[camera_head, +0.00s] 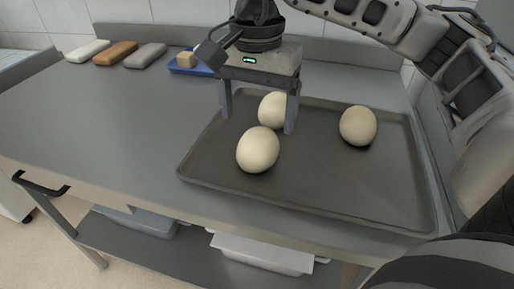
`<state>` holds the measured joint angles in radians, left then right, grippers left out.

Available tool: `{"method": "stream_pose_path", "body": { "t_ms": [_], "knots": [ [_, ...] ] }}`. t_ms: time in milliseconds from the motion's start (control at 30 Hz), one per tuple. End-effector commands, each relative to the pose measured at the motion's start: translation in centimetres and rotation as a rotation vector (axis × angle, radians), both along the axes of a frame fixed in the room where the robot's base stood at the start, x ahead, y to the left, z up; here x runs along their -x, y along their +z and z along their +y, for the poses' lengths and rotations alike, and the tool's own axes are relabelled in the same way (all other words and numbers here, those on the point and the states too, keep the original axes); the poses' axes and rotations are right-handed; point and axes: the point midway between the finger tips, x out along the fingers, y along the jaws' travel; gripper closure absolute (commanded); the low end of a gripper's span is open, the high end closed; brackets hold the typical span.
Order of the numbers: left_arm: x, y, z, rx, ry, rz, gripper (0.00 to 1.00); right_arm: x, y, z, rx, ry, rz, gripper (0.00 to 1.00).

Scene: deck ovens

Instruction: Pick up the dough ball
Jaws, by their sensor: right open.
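Three pale dough balls sit on a dark baking tray (330,190) on the steel counter. The front dough ball (258,150) is near the tray's left side. The back dough ball (272,108) is just behind it, and the right dough ball (358,126) stands apart. My right gripper (259,118) comes in from the upper right and points down. Its two fingers are spread wide, one left of the back ball and one at its right side. I cannot tell whether they touch it. My left gripper is not in view.
A blue tray (187,71) with a yellowish block lies behind the gripper. White, brown and grey long pieces (116,53) lie at the back left. The counter's left part (110,115) is clear. Containers (262,254) sit on the shelf below.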

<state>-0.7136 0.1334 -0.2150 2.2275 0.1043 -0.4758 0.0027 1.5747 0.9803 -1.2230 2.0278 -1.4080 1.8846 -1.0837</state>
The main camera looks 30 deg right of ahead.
Motion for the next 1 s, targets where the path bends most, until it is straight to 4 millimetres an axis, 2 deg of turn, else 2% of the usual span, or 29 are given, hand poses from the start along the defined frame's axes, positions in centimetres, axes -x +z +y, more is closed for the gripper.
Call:
{"method": "stream_pose_path", "body": {
  "t_ms": [100, 333, 600, 900, 1000],
  "knots": [
    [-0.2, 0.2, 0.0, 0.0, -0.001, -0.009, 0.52, 0.0, -1.6, 0.0, 0.0, 0.0, 0.001, 0.16],
    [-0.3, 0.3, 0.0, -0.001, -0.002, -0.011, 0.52, 0.1, -3.2, -0.1, 0.001, -0.001, 0.001, 0.16],
    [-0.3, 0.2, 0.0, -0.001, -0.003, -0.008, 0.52, 0.2, -6.9, -0.3, -0.001, 0.0, 0.001, 0.16],
    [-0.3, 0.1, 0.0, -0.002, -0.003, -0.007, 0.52, 0.2, -7.4, -0.3, -0.001, -0.001, -0.001, 0.16],
    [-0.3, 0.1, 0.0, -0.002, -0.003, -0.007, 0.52, 0.2, -7.4, -0.3, -0.001, -0.001, -0.001, 0.43]
  ]
}}
